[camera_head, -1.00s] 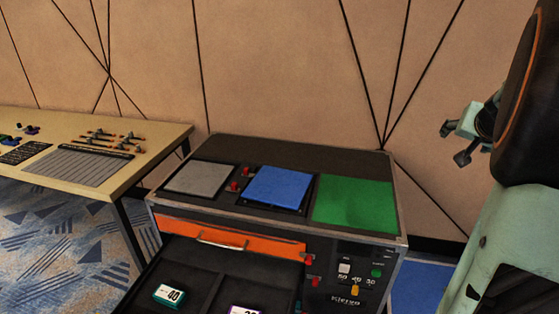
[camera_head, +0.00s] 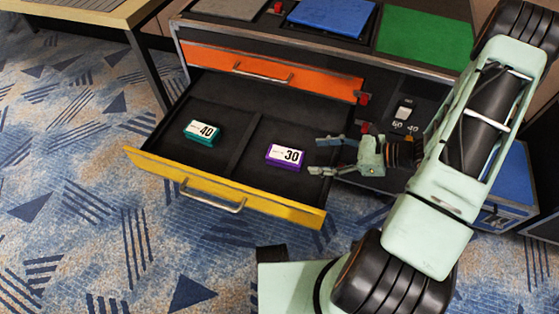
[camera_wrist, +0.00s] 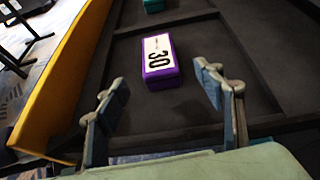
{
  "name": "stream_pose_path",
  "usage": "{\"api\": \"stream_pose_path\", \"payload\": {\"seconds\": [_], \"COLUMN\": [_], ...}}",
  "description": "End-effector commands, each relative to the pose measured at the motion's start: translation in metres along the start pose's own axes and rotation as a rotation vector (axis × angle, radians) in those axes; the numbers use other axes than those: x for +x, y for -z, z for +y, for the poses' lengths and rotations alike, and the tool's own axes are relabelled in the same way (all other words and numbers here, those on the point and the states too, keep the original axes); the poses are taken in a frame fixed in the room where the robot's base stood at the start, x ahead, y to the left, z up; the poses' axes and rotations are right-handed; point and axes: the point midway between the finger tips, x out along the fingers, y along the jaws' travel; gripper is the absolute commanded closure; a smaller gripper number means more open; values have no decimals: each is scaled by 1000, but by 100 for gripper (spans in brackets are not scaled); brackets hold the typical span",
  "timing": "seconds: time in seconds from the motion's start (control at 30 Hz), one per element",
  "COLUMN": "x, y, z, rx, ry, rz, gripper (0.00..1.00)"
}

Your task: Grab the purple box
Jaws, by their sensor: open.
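The purple box (camera_head: 285,157) has a white top label reading 30. It lies in the right compartment of the open yellow-fronted drawer (camera_head: 240,193). My gripper (camera_head: 318,156) is open and empty just right of the box, its fingers pointing left toward it. In the wrist view the purple box (camera_wrist: 160,62) sits ahead of the fingertips, roughly between their lines. My open gripper (camera_wrist: 162,85) does not touch it there.
A teal box (camera_head: 202,133) labelled 40 lies in the left compartment, past a low divider (camera_head: 243,146). A shut orange drawer (camera_head: 270,68) is above. The cabinet top carries grey, blue (camera_head: 332,16) and green (camera_head: 425,38) panels.

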Motion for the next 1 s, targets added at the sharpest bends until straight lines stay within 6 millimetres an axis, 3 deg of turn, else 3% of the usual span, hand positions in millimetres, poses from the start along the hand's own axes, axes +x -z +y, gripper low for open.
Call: {"api": "stream_pose_path", "payload": {"seconds": [0.8,1.0], "x": [102,115], "y": [1,-1], "z": [2,2], "rx": [35,36], "ry": [4,6], "rz": [-39,-37], "gripper": [38,38]}}
